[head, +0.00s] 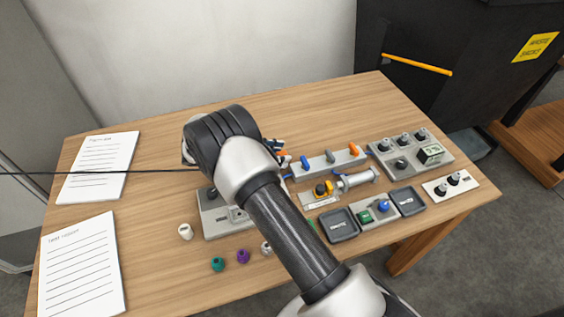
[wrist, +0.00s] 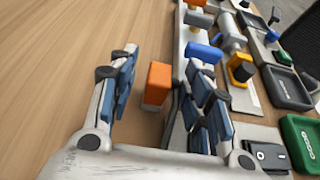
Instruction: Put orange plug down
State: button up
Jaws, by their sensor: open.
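The orange plug (wrist: 157,84) is a small orange block in the wrist view. It appears upright, between the two fingers of my gripper (wrist: 162,64). The fingers are apart, with gaps beside the plug; the right finger is nearer to it. Bare wood shows around it, but I cannot tell exactly how its base meets the table. In the head view my arm hides the plug, and only dark bits of my gripper (head: 278,148) show.
A grey strip (head: 318,169) with blue, grey and orange levers stands beside the right finger. Switch boxes and black trays (head: 338,225) crowd the table's right. Small coloured knobs (head: 242,257) and paper sheets (head: 80,265) lie left. The back of the table (head: 250,110) is clear.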

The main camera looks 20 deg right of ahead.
jog(key=shift+d, duration=0.1)
grip_shut()
dwell(0.6)
